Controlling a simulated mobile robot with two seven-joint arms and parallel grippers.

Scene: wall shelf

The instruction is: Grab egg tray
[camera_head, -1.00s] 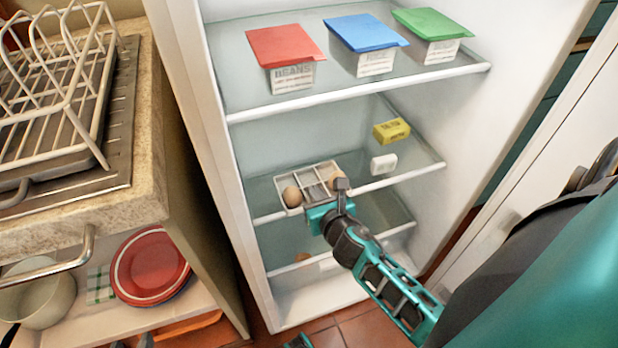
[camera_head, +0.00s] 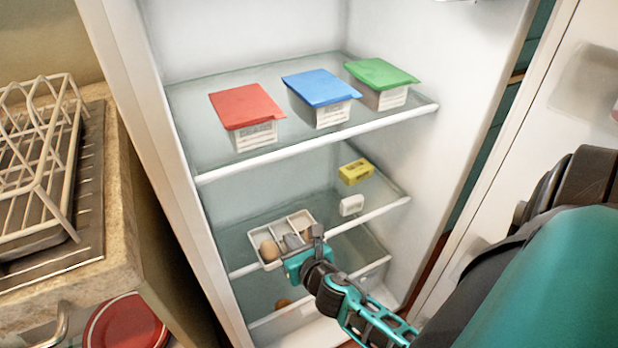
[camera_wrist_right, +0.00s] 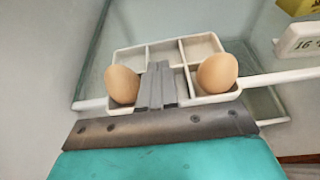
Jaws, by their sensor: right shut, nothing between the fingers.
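The white egg tray (camera_head: 294,226) sits on the fridge's middle glass shelf, near its front edge. It is divided into compartments. In the right wrist view the tray (camera_wrist_right: 161,56) holds one brown egg (camera_wrist_right: 122,84) in its front left compartment and another egg (camera_wrist_right: 217,73) in its front right one; the back compartments look empty. My right gripper (camera_head: 294,243) reaches in from the front right. Its fingers (camera_wrist_right: 157,86) are shut together with nothing between them, over the tray's front middle between the two eggs. Whether they touch the tray is unclear. My left gripper is not in view.
A yellow box (camera_head: 355,171) and a small white block (camera_head: 351,205) stand right of the tray. Red (camera_head: 246,106), blue (camera_head: 321,88) and green (camera_head: 382,74) lidded containers fill the shelf above. A dish rack (camera_head: 35,170) stands on the counter at left.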

